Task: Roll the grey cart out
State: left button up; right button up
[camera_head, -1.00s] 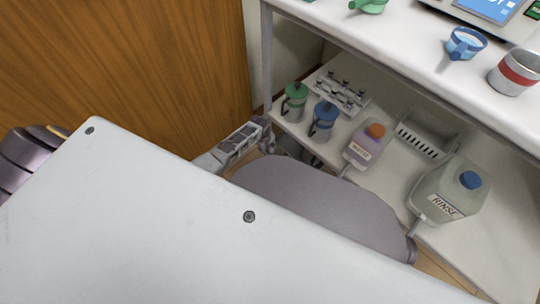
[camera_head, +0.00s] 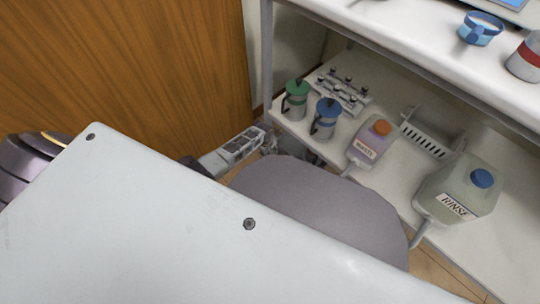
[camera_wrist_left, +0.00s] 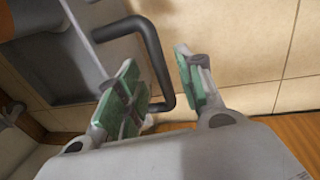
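The grey cart (camera_wrist_left: 60,65) shows in part at the left of the left wrist view, with a dark bent bar handle (camera_wrist_left: 157,60) sticking out from it. My left gripper (camera_wrist_left: 162,92) is open, with green pads. The handle's long section runs between the two fingers, apart from the right finger; I cannot tell whether it touches the left one. In the head view my left gripper (camera_head: 268,141) is low beside the shelf's left leg. The cart cannot be made out clearly there. My right gripper is out of view.
A two-level white shelf unit (camera_head: 305,138) stands at right. Its lower level holds green and blue mugs, a vial rack, a waste bottle (camera_head: 370,143), a basket and a rinse jug (camera_head: 460,188). A wooden panel (camera_head: 130,70) stands at left. Tiled floor (camera_wrist_left: 250,50) is clear.

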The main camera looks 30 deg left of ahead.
pick_arm(q)
jog(key=shift+w+f+b, duration=0.15)
jog(key=shift+f+b, duration=0.5)
jog(key=shift+f, duration=0.35)
jog(key=shift+c, duration=0.2)
grip_shut()
